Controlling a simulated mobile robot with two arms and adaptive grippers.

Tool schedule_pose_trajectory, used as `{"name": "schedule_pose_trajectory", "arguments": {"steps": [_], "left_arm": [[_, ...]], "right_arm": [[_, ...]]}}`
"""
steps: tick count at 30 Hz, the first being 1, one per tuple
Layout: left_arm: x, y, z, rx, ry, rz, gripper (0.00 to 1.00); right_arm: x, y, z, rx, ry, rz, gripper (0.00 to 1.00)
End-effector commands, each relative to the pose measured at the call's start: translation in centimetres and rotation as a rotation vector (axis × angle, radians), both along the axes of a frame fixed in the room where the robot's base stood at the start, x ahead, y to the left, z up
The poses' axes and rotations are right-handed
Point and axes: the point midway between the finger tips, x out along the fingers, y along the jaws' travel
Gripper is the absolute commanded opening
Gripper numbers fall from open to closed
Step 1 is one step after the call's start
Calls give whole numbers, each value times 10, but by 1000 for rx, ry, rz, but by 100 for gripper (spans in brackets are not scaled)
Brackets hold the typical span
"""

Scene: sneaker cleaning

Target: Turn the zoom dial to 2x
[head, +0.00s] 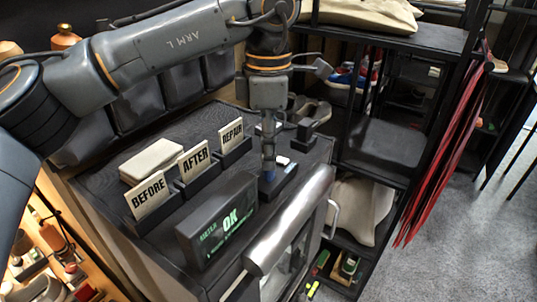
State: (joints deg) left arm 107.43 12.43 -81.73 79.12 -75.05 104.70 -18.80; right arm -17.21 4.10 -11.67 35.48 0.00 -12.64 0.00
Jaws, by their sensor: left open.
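My left gripper (268,168) points straight down over a small dark base (284,184) near the right part of the dark cabinet top. The jaws are seen nearly edge-on, so the gap between them is not clear. A small blue part (269,176) shows at the fingertips; I cannot tell whether it is the zoom dial or whether the fingers touch it. No 2x mark is readable. A black display (216,222) with a green "OK" stands in front of the base. My right gripper is not in view.
Cards reading BEFORE (149,196), AFTER (194,161) and REPAIR (231,134) stand in dark holders left of the gripper. A pale block (150,160) lies behind them. A shiny silver bar (290,220) runs along the front edge. Black shelves (385,150) stand at the right.

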Motion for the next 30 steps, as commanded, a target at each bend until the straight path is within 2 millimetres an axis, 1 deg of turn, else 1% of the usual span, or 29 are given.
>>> {"name": "schedule_pose_trajectory", "arguments": {"steps": [1, 2, 5, 10, 15, 18, 23, 24, 25, 30], "left_arm": [[-1, 1, -6, 1, 2, -1, 43], [-1, 1, -11, 1, 2, -2, 43], [0, 0, -23, 1, 1, -1, 43], [0, 0, -34, 0, 0, 0, 43], [0, 0, -36, -1, -1, 0, 43], [0, 0, -35, -1, -1, 0, 43], [0, 0, -35, -1, -1, 0, 10], [0, 0, -35, -1, -1, 0, 2], [0, 0, -35, -1, -1, 0, 0], [0, 0, -35, -1, -1, -3, 0]], "right_arm": [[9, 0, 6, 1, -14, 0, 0], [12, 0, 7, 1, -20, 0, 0], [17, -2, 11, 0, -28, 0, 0], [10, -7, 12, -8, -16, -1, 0], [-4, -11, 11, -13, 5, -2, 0], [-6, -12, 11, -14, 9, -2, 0], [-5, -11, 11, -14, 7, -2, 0], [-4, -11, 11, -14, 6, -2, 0], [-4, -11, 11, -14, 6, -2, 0], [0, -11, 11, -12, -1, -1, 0]]}}
